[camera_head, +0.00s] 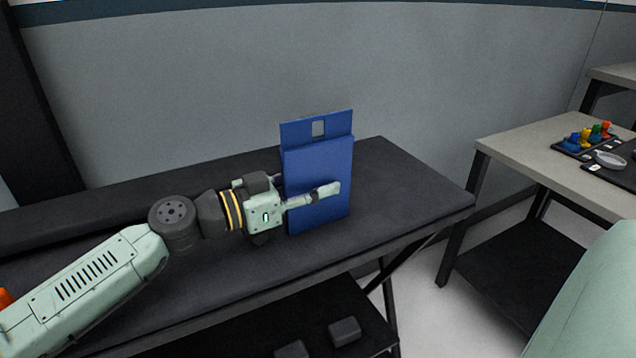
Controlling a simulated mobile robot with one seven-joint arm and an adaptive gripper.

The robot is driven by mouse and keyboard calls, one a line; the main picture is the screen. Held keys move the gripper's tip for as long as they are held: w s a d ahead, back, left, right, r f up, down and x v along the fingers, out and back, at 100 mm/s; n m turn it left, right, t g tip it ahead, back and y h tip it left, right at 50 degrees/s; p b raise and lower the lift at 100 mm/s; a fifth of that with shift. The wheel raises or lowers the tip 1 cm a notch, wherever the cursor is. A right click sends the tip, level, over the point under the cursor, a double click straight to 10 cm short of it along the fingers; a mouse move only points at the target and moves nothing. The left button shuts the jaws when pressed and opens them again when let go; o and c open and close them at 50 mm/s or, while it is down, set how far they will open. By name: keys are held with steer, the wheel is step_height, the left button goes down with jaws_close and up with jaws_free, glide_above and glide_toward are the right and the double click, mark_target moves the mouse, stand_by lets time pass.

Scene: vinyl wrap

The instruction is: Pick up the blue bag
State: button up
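The blue bag (318,165) is a flat, upright blue panel with a small rectangular hole near its top. It stands on the dark padded bench (400,180), close to the bench's right part; I cannot tell whether its bottom touches the surface. My gripper (330,189) reaches in from the left at the bag's lower half. One pale finger lies across the bag's front face. The other finger is hidden, apparently behind the bag, so whether the gripper is closed on it does not show.
A grey table (540,150) at the right holds a black tray with several coloured pieces (588,137) and a small round dish (610,159). A grey wall (200,80) stands behind the bench. A dark shelf with blocks lies under the bench. The bench right of the bag is clear.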

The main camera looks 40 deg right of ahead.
jaws_close()
stand_by(0.5)
